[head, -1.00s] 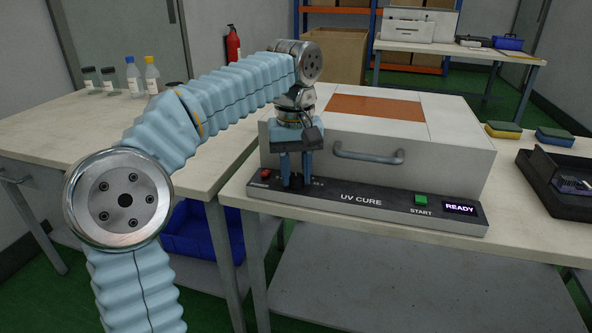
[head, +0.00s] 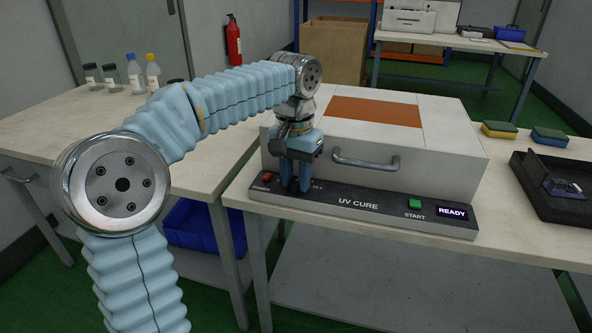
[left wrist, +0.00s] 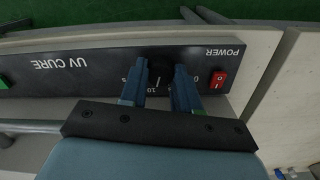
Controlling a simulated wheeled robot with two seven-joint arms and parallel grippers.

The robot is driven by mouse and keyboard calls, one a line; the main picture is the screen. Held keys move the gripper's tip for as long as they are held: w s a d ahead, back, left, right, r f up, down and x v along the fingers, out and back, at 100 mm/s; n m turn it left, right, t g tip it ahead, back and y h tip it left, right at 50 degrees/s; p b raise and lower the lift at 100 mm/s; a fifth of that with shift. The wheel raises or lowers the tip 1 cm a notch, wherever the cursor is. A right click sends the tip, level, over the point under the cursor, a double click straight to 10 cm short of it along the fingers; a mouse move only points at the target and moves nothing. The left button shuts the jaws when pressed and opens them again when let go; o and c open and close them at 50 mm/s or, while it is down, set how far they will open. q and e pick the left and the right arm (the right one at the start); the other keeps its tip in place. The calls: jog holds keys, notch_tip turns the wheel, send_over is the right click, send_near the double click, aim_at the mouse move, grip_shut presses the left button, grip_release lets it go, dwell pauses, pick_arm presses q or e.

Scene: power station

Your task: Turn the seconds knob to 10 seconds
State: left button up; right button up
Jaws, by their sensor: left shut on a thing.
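The seconds knob is a small dark round knob (left wrist: 160,66) on the sloping black panel of the UV CURE box (head: 358,202). My left gripper (head: 296,189) points down onto it, at the panel's left end. In the left wrist view the two blue fingers (left wrist: 160,76) stand on either side of the knob and are shut on it. Dial figures show around the knob, with a 10 partly visible between the fingers. A white line shows near that 10. My right gripper is out of view.
The red power switch (left wrist: 218,79) is close beside the fingers. The box's handle (head: 366,162) juts out behind the panel. The green START button (head: 415,204) and READY display (head: 452,211) are at the panel's right end. A black tray (head: 530,195) lies farther right.

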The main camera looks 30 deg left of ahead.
aim_at(295, 180)
pick_arm(q)
jog(key=shift+m, duration=0.5)
jog(key=o, duration=1.1)
jog(key=shift+c, duration=0.2)
notch_tip(295, 180, up, 14)
jog(key=shift+a+f, duration=0.1)
